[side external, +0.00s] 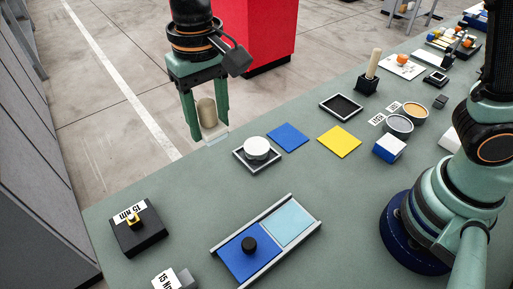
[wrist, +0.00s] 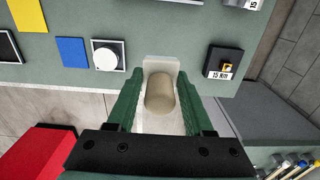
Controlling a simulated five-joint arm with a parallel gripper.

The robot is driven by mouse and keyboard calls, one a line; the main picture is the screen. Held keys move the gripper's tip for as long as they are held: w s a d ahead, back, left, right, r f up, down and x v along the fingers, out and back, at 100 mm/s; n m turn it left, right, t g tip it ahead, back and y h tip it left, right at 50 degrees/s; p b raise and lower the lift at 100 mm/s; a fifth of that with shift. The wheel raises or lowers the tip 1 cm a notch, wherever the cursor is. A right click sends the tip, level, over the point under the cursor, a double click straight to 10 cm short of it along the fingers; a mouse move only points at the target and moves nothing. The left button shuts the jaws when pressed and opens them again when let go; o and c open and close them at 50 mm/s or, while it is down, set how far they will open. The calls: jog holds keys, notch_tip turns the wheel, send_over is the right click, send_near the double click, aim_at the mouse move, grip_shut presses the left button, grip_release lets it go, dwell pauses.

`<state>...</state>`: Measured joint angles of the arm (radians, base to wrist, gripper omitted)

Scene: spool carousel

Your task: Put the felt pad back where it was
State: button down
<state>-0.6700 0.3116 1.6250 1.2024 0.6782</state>
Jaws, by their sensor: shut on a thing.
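My gripper (side external: 208,129) is shut on a tan cylinder (side external: 207,110), which stands upright between the green fingers. The cylinder also shows in the wrist view (wrist: 159,96). A clear, whitish plate (side external: 214,136) is at the cylinder's lower end; I cannot tell whether the two are joined. A flat blue square (side external: 288,138) and a flat yellow square (side external: 339,141) lie on the green table. A white round disc (side external: 256,147) sits in a grey-rimmed square tray (side external: 240,156), to the right of and below my gripper. I cannot tell which of these is the felt pad.
A black-centred tray (side external: 341,105) is empty. A rail track (side external: 219,250) holds a dark blue plate with a black knob (side external: 249,244) and a light blue plate. A black block (side external: 138,235) has a yellow piece. Bowls and a white-blue box (side external: 389,148) stand at right.

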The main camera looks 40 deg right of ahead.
aim_at(222, 199)
notch_tip(222, 199, down, 20)
jog(key=shift+r, duration=0.2)
dwell(0.4)
jog(key=shift+c, duration=1.4)
grip_release()
jog(key=shift+f, duration=0.15)
notch_tip(222, 199, up, 12)
jog(key=w+d+r+t+y, duration=0.1)
jog(key=d+r+t, duration=0.1)
jog(key=d+r, duration=0.85)
jog(key=s+d+r+t, duration=0.1)
jog(key=s+d, duration=0.2)
jog(key=d, duration=0.5)
jog(key=s+d+r+t+h, duration=0.1)
jog(key=s+d+t, duration=0.1)
jog(key=d, duration=0.6)
jog(key=shift+s+d+t, duration=0.25)
jog(key=shift+s+t, duration=0.05)
jog(key=shift+s, duration=0.4)
